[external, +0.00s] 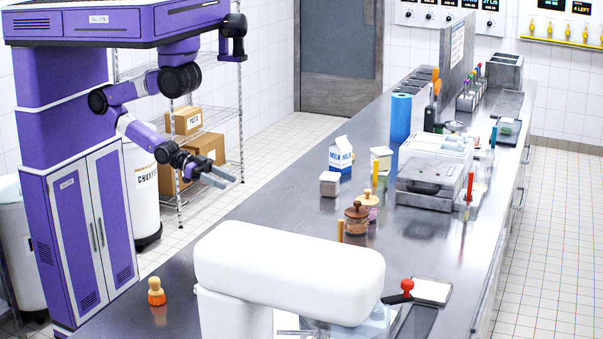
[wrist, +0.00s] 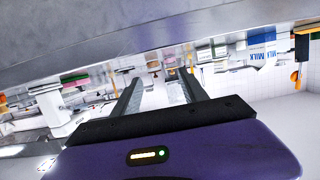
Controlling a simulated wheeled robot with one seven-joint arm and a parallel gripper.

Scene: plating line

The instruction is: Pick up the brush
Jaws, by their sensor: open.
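A small orange-brown brush (external: 156,292) with a rounded knob stands on the near left of the steel counter in the external view. I cannot pick it out in the wrist view. My gripper (external: 222,179) is open and empty, at the end of my purple arm, above and beyond the brush, well apart from it. In the wrist view my gripper (wrist: 160,86) shows two spread grey fingers with nothing between them.
The steel counter (external: 262,210) has bare room around the brush. A large white machine (external: 290,270) fills the near middle. A milk carton (external: 341,156), lidded jars (external: 356,217) and a grey appliance (external: 432,172) stand farther right. A wire shelf with boxes (external: 186,121) is behind my arm.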

